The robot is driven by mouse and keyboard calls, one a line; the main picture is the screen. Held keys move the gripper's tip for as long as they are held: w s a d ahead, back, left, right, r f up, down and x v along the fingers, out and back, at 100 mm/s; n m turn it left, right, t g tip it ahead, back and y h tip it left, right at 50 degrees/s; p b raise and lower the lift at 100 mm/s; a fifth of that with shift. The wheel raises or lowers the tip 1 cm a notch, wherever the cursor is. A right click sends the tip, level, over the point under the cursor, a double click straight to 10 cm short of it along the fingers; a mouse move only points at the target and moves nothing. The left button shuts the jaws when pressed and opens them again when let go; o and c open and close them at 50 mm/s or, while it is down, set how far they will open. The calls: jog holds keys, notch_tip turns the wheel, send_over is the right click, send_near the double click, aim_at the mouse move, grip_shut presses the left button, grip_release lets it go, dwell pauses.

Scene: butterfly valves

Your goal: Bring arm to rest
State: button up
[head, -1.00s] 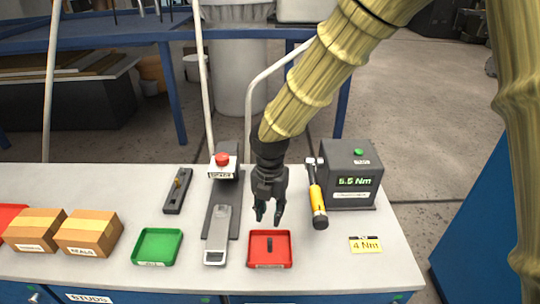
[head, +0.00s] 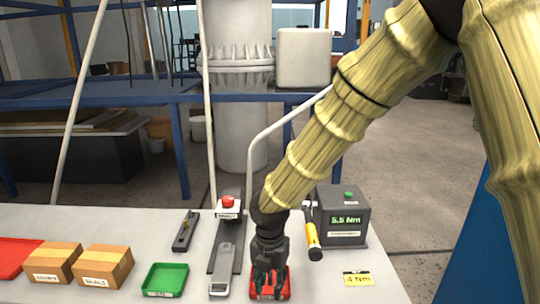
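My gripper (head: 268,280) hangs at the end of my arm, pointing down over the red tray (head: 284,294) near the front of the bench. Its fingers look apart, with the tray showing behind and between them. In the earlier frame a dark stud-like piece stands in that tray; now the gripper hides the tray's middle. I cannot tell whether the fingers touch anything.
On the bench (head: 385,290) are a green tray (head: 165,280), two cardboard boxes (head: 104,265), a lever fixture with a red button (head: 228,202), a yellow-handled torque tool (head: 312,238), a tester reading 5.5 Nm (head: 343,222) and a "4 Nm" card (head: 358,279).

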jog(key=s+d+f+m+y+b, duration=0.1)
jog(key=s+d+f+m, duration=0.3)
jog(key=f, duration=0.4)
jog(key=s+d+f+m+g+y, duration=0.1)
jog(key=s+f+m, duration=0.3)
jog(key=f+m, duration=0.4)
jog(key=s+d+f+m+b, duration=0.1)
jog(key=s+d+f+m, duration=0.25)
jog(key=f, duration=0.55)
jog(key=s+d+f+m+h, duration=0.1)
jog(key=s+d+f+m, duration=0.5)
jog(key=s+d+m, duration=0.1)
jog(key=s+d+f+m+t+h+b, duration=0.1)
jog(key=s+d+f+m, duration=0.6)
jog(key=s+m, duration=0.3)
jog(key=shift+s+d, duration=0.15)
jog(key=shift+s, duration=0.75)
